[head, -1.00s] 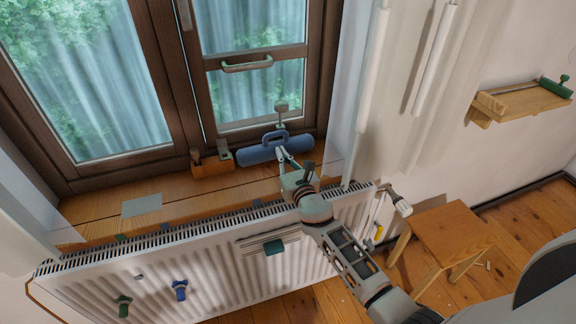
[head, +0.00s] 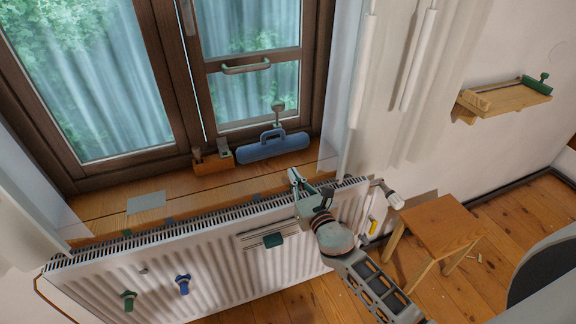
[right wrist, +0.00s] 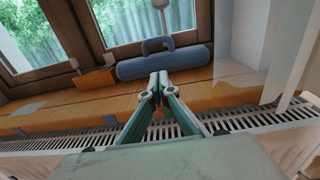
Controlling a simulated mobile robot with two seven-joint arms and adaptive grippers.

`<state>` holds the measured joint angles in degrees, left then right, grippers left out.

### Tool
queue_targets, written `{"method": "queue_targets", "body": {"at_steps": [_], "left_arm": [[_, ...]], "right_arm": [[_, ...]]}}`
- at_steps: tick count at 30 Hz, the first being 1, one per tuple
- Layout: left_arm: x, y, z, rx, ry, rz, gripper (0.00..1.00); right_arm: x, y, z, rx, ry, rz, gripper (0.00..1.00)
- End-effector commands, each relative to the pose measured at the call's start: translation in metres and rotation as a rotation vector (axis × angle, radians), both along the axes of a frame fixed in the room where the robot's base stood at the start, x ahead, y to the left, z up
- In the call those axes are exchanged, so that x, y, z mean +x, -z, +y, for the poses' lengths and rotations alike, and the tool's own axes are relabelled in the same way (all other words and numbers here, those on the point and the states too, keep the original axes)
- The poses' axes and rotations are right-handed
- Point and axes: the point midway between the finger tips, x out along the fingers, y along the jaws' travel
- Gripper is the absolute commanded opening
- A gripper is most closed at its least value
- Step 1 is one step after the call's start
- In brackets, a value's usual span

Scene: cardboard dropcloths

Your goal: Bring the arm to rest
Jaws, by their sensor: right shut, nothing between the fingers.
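My right gripper (head: 294,178) is shut and empty, above the top grille of the radiator near its right end. In the right wrist view its closed fingertips (right wrist: 158,78) point toward the window sill, with the blue cylindrical thing (right wrist: 165,62) beyond them. That blue thing with a handle (head: 272,147) lies on the sill against the window frame, apart from the gripper. My left gripper is not in the head view.
The white radiator (head: 90,285) stands below the wooden sill (head: 100,207). A small wooden box (head: 213,163) sits left of the blue thing. A wooden stool (head: 440,222) stands at right on the floor. A wall shelf (head: 505,100) holds a green item (head: 537,85).

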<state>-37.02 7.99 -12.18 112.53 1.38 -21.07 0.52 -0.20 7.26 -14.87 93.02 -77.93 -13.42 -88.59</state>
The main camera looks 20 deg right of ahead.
Motion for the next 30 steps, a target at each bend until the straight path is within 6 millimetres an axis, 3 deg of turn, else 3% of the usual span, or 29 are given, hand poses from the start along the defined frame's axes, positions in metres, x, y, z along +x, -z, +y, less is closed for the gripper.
{"method": "queue_targets", "body": {"at_steps": [3, 10, 14, 17, 23, 30], "left_arm": [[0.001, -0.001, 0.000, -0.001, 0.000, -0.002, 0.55], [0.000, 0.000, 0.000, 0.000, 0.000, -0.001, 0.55], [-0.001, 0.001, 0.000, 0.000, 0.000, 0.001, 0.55], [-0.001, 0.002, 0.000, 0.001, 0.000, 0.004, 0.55], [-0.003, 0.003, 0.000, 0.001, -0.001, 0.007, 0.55], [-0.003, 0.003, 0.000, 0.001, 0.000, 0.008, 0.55]], "right_arm": [[-0.012, 0.000, 0.000, 0.001, -0.001, 0.000, 0.00], [-0.018, 0.001, -0.001, 0.010, 0.000, 0.004, 0.00], [-0.032, 0.017, -0.003, 0.167, 0.009, 0.049, 0.00], [-0.059, 0.044, -0.005, 0.467, 0.038, 0.132, 0.00], [-0.138, 0.108, -0.004, 1.306, 0.199, 0.336, 0.00], [-0.236, 0.161, 0.010, 2.245, 0.545, 0.480, 0.00]]}}
